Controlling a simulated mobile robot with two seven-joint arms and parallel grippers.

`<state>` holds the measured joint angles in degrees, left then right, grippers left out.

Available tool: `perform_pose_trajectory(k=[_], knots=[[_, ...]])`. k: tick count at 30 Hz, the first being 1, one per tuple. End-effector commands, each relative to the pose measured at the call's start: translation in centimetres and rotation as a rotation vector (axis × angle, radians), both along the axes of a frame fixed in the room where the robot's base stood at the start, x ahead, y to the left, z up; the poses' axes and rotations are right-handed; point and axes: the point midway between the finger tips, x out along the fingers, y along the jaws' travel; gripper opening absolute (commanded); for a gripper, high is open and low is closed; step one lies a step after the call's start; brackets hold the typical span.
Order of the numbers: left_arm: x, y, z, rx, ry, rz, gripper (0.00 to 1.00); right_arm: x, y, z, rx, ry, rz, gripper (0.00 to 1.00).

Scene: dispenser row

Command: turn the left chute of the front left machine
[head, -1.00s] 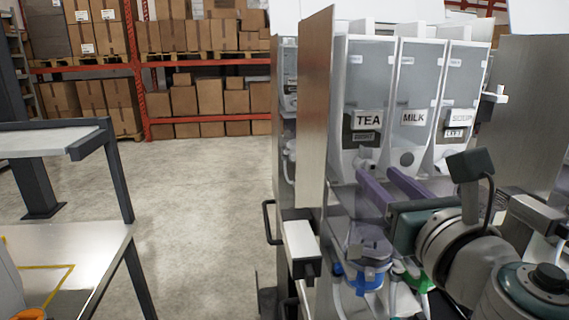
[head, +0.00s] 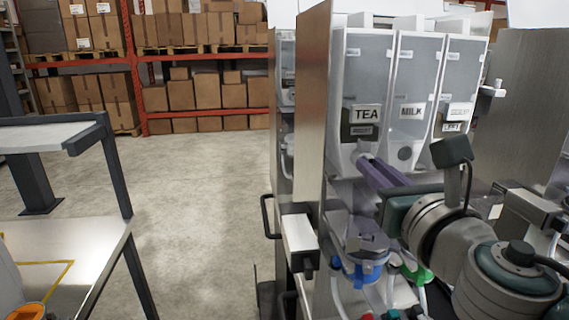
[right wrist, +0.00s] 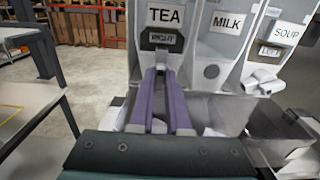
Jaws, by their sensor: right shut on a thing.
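The TEA canister (head: 372,85) is the leftmost of three in the machine, and it also shows in the right wrist view (right wrist: 188,16). Its white chute (head: 362,147) is at its lower front, mostly hidden by my fingers. A dark plate (right wrist: 161,38) reading RIGHT sits under the TEA label. My right gripper (head: 368,163) has its purple fingers shut on the chute. In the right wrist view its fingertips (right wrist: 162,73) meet the canister's lower front. My left gripper is not in view.
The MILK canister (head: 405,90) and SOUP canister (head: 459,90) stand close on the right. A metal side panel (head: 312,110) walls the left. A blue-collared part (head: 364,272) and green one (head: 415,272) lie below my arm. Open floor (head: 190,210) lies left.

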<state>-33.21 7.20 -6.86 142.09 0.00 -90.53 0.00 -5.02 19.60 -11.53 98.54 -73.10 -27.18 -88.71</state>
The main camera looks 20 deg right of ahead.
Motion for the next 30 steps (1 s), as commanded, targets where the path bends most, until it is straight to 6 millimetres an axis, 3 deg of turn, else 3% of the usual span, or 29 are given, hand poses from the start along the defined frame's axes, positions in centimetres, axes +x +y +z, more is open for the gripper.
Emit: perform_pose_trajectory(k=[17,30], knots=[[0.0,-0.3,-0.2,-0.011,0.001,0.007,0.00,0.0,0.0,-0.1,0.048,-0.013,0.000,0.00],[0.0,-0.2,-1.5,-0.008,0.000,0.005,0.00,0.0,-0.1,-0.1,0.374,-0.092,0.001,0.00]])
